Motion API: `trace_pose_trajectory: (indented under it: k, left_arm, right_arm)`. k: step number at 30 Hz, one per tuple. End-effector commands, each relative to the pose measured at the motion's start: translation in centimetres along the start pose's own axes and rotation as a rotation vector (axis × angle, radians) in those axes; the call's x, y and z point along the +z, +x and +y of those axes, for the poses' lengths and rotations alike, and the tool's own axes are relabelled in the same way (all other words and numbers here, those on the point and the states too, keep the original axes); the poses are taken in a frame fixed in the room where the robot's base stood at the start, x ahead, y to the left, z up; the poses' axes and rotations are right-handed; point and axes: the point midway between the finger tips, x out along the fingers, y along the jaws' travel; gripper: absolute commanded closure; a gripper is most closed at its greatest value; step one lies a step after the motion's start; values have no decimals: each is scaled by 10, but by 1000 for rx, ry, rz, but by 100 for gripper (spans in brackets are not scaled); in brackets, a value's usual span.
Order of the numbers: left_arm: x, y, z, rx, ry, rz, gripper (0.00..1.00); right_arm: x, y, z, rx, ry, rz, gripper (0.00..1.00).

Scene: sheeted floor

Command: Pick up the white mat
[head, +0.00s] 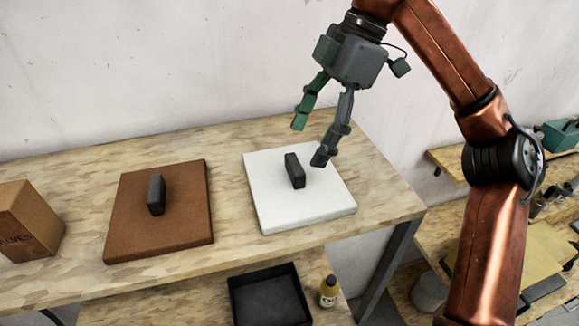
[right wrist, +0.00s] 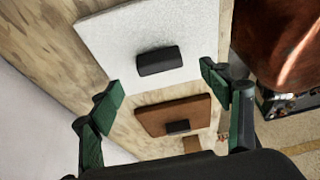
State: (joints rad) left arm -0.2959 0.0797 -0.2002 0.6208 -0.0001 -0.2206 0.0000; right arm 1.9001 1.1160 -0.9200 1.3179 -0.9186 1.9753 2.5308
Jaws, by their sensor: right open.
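The white mat (head: 283,208) is a thick square slab lying flat on the wooden table, right of the middle in the head view. A dark block-like handle (head: 295,171) stands on its top. The mat (right wrist: 190,30) and its handle (right wrist: 160,60) also show in the right wrist view, between the fingers. My right gripper (head: 313,145) is open and empty above the mat's back edge, apart from the handle as far as I can tell. Its green-padded fingers (right wrist: 160,92) show in the right wrist view. My left gripper is not in view.
A brown mat (head: 185,225) with a similar dark handle (head: 156,195) lies to the left. A cardboard box (head: 28,222) stands at the far left. A black tray (head: 268,312) and a yellow bottle (head: 328,291) are on the lower shelf. A wall stands behind the table.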

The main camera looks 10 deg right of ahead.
Motion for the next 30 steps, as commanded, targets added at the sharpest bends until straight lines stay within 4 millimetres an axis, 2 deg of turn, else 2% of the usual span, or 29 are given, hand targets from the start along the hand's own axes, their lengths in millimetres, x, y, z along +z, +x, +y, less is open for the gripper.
trace_pose_trajectory:
  k: [9,12,15,20,24,30]
  left_arm:
    - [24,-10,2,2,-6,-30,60]
    - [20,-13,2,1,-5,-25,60]
    - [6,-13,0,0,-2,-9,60]
    - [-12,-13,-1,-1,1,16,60]
    - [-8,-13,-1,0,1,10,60]
    - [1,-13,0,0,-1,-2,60]
  right_arm:
    - [0,39,10,-8,3,-1,29]
    - [-1,54,11,-6,2,0,29]
    - [-1,64,11,-6,1,1,29]
    - [-2,69,11,-4,1,3,29]
    - [-1,69,11,-4,2,3,30]
    - [-2,69,11,-4,2,3,43]
